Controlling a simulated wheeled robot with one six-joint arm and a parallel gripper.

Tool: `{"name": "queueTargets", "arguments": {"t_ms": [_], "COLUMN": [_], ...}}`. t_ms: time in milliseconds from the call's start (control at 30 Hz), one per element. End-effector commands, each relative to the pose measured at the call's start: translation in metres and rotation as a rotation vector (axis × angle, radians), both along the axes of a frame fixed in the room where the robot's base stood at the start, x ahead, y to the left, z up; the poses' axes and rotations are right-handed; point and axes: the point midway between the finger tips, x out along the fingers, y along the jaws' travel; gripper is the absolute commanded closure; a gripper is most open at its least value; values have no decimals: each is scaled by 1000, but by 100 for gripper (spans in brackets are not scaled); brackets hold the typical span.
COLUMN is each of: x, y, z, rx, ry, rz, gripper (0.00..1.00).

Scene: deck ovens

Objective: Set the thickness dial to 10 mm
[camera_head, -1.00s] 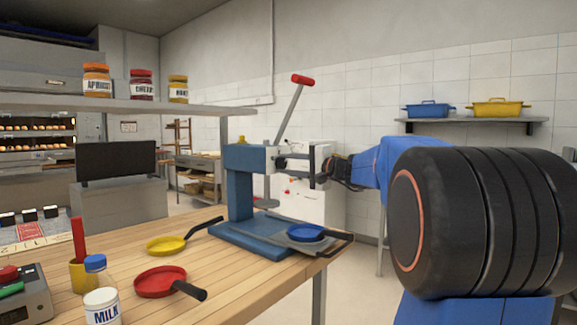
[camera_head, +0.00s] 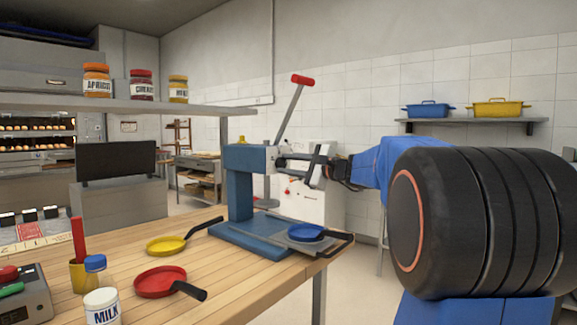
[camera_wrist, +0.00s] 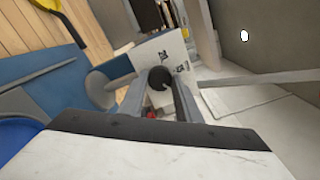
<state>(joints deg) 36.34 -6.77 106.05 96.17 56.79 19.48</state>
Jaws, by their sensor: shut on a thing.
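The blue press (camera_head: 240,190) stands on the table's right part, with a red-tipped lever (camera_head: 303,80) slanting up. Its head carries a white dial plate (camera_head: 271,158), which faces my gripper. My gripper (camera_head: 290,160) reaches in from the right and is shut on the black thickness dial. In the wrist view, the round black dial (camera_wrist: 160,77) sits between the fingertips of my gripper (camera_wrist: 160,86), in front of the white dial plate (camera_wrist: 150,54). Dark marks show on the plate, but they are too small to read. The dial's setting cannot be told.
A blue pan (camera_head: 306,232) lies on the press's grey lower plate. A yellow pan (camera_head: 166,244) and a red pan (camera_head: 160,280) lie on the wooden table (camera_head: 235,270), left of the press. A milk jar (camera_head: 102,306) stands near the front. Jars line the shelf (camera_head: 140,108) above.

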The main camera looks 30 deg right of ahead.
Motion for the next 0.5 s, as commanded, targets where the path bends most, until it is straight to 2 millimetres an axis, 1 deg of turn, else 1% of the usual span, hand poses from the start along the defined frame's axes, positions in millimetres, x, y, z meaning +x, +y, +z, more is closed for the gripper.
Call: {"name": "queueTargets", "arguments": {"t_ms": [367, 400, 467, 500], "x": [0, 0, 0, 0], "y": [-1, -1, -1, 0], "z": [-2, -2, -2, -1], "rx": [5, 5, 5, 5], "ry": [4, 4, 4, 4], "rz": [-1, -1, -1, -1], "gripper": [92, 67, 53, 51]}}
